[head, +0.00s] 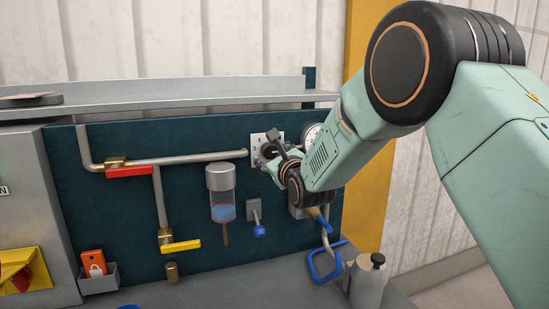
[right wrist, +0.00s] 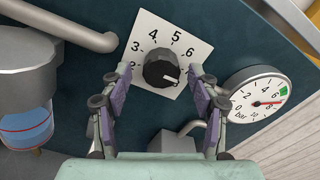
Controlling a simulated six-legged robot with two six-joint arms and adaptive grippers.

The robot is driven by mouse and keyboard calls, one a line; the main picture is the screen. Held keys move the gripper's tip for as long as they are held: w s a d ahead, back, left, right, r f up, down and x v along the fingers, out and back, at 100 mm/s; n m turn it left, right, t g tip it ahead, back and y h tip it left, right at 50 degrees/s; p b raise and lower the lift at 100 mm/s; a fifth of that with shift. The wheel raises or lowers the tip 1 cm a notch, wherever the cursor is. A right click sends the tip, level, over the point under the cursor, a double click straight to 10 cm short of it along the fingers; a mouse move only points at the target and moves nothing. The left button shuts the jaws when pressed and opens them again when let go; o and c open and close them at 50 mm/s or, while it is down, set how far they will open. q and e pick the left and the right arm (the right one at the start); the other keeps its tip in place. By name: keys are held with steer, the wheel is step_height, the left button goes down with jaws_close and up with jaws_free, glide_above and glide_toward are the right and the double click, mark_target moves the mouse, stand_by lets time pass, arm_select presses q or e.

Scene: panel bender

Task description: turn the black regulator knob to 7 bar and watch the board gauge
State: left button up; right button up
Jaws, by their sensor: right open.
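The black regulator knob (right wrist: 160,69) sits on a white number plate (right wrist: 183,33) in the right wrist view. Its white mark points to the lower right, below the 6; the numeral there is hidden by a finger. My right gripper (right wrist: 159,80) is open, with its two fingers on either side of the knob and a visible gap to each. In the head view my right gripper (head: 270,153) covers most of the plate (head: 258,139). The board gauge (right wrist: 258,95) has a red needle pointing right, between 6 and 8, below a green band. My left gripper is out of view.
A filter bowl (head: 221,191) with blue liquid, a red-handled valve (head: 129,171) and a yellow-handled valve (head: 181,246) are on the board (head: 110,215) to the left. A grey shelf (head: 160,93) runs above. A grey bottle (head: 368,280) stands at lower right.

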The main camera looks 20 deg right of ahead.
steer(key=s, duration=1.2)
steer(key=shift+d, duration=0.2)
